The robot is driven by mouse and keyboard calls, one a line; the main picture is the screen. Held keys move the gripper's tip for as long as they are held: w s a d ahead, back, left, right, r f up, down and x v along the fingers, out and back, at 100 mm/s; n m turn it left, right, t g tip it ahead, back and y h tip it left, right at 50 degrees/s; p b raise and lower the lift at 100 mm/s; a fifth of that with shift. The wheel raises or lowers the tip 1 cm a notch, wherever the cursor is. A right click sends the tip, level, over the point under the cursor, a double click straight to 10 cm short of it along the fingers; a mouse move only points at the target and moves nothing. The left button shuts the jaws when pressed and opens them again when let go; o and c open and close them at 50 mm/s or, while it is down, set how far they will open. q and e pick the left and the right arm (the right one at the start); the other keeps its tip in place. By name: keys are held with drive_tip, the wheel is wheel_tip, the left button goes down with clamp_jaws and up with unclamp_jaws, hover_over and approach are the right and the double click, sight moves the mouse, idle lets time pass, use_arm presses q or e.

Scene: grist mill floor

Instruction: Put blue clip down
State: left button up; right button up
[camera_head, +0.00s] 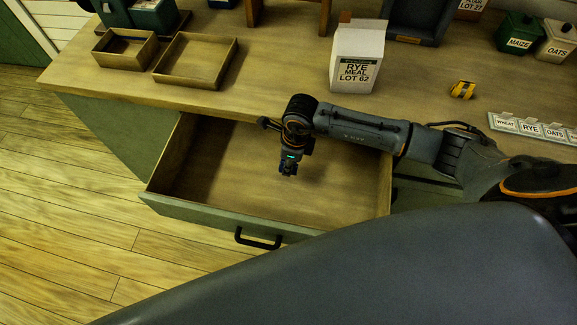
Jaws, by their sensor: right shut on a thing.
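My right gripper (287,172) points down over the open drawer (330,190), near the middle of its width. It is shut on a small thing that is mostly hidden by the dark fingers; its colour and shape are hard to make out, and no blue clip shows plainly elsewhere. I cannot tell how high the gripper is above the drawer bottom. The visible part of the drawer looks empty. My left gripper is not in view.
The counter holds two shallow wooden trays (157,77), a rye meal bag (357,60), a small yellow and black object (462,90), a label strip (535,128), and maize (519,35) and oats (557,42) boxes. The counter between trays and bag is clear. The drawer handle (258,241) sticks out in front.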

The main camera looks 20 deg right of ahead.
drive_tip(key=shift+w+f+p, duration=0.1)
drive_tip(key=shift+f+p, duration=0.3)
drive_tip(key=shift+f, duration=1.25)
drive_tip(key=shift+f, duration=0.15)
drive_tip(key=o, duration=0.8)
drive_tip(key=shift+c, duration=0.2)
drive_tip(key=r, duration=0.4)
drive_tip(key=r+b, duration=0.1)
drive_tip(key=r, duration=0.3)
drive_tip(key=d+r, duration=0.1)
drive_tip(key=r, duration=0.3)
drive_tip(key=shift+s+d+r, duration=0.1)
drive_tip(key=shift+s+r, duration=0.05)
drive_tip(key=shift+s, duration=0.25)
